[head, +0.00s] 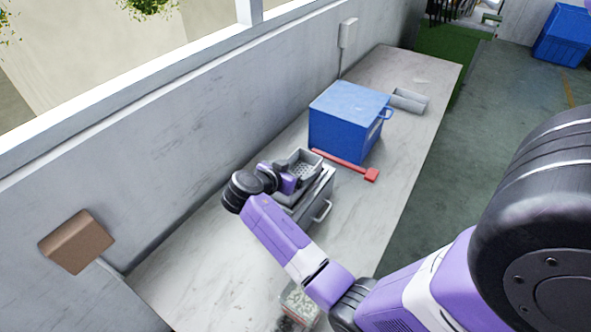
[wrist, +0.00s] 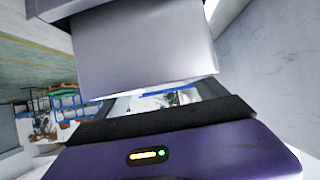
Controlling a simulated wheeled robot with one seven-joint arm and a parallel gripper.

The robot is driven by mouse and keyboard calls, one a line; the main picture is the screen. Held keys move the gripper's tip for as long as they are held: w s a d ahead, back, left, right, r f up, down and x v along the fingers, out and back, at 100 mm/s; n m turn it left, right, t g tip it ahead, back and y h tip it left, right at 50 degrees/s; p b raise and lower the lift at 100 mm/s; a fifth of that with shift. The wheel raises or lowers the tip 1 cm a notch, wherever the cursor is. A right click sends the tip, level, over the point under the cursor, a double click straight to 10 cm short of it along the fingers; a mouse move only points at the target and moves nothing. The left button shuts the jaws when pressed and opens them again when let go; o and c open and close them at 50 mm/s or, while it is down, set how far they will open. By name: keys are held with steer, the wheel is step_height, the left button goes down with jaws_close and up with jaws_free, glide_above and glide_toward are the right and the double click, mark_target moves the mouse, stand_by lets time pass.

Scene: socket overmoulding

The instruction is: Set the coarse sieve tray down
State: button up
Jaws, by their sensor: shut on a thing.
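The coarse sieve tray (head: 305,160) is a small grey tray with a perforated floor. In the head view it is above or on the grey metal box with a bar handle (head: 318,206); I cannot tell whether they touch. My gripper (head: 290,176) is shut on the near left side of the tray, and my wrist hides part of the grey box. In the wrist view a plain grey surface, seemingly the tray (wrist: 145,55), fills the upper middle, right in front of my gripper (wrist: 160,102). The fingertips are not clearly visible there.
A blue box (head: 345,118) stands behind on the marble counter (head: 400,185). A clear container of small pieces (head: 300,305) is at the front. A wall is close on the left.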

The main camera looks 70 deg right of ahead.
steer(key=shift+f, duration=0.15)
steer(key=shift+f, duration=0.2)
steer(key=o, duration=1.4)
steer(key=shift+r, duration=0.2)
steer(key=shift+a+r, duration=0.1)
steer(key=shift+a, duration=0.05)
steer(key=b+v, duration=0.2)
steer(key=v, duration=0.9)
steer(key=shift+a, duration=0.35)
steer(key=shift+w, duration=0.15)
